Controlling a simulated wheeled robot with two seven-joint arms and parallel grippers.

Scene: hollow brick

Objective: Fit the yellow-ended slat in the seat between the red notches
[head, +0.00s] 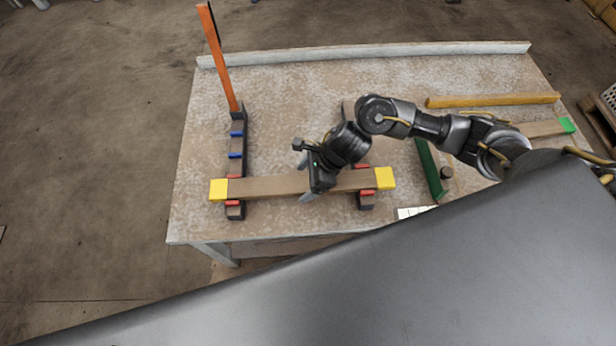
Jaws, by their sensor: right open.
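The yellow-ended slat (262,186) is brown with a yellow block at each end. It lies across two dark rails, the left rail (236,164) and the right rail (348,108). Red notches (234,203) show on both sides of it on the left rail, and red notches (366,192) show beside it on the right rail. The slat appears to lie between the red pairs; I cannot tell whether it is fully down. My right gripper (305,178) is open at the slat's middle, its fingers on either side. My left gripper is not in view.
An orange upright (220,60) stands at the left rail's far end, above blue notches (236,143). A yellow bar (492,100), a green bar (430,170) and a green-ended slat (545,128) lie on the right. A raised ledge (380,51) runs along the table's back.

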